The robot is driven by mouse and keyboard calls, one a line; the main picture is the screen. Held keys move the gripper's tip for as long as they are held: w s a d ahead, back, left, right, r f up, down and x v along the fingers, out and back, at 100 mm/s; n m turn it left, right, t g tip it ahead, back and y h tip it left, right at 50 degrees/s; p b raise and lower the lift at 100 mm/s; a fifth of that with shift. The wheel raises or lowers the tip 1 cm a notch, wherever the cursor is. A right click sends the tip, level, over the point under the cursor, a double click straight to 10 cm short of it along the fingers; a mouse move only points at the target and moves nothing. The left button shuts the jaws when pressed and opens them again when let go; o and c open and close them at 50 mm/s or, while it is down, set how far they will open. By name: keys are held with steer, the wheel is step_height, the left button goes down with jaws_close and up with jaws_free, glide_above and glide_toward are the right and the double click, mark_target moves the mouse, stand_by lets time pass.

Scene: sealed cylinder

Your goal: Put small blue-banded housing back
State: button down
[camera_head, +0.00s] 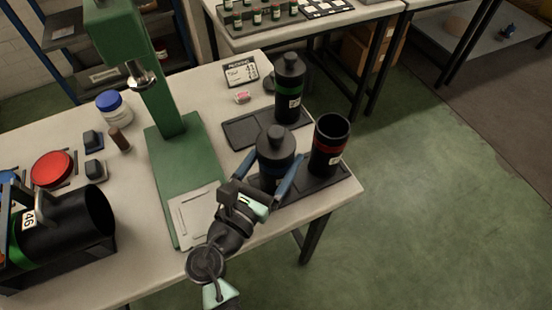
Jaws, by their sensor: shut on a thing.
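A small dark housing (275,143) with a narrow capped top is upright between the blue fingers of my gripper (276,160). My gripper is shut on it from the front. The housing is at the left end of the front black tray (318,187). I cannot tell whether its base touches the tray, because my gripper covers it.
An open black cylinder with a red band (327,146) stands close at right on the same tray. A green press (172,118) rises at left. A large green-banded cylinder (65,226) lies at lower left.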

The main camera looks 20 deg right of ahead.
steer(key=shift+f, duration=0.1)
steer(key=shift+f, duration=0.1)
jaws_free()
steer(key=v, duration=1.2)
steer(key=shift+s, duration=0.1)
stand_by(0.3)
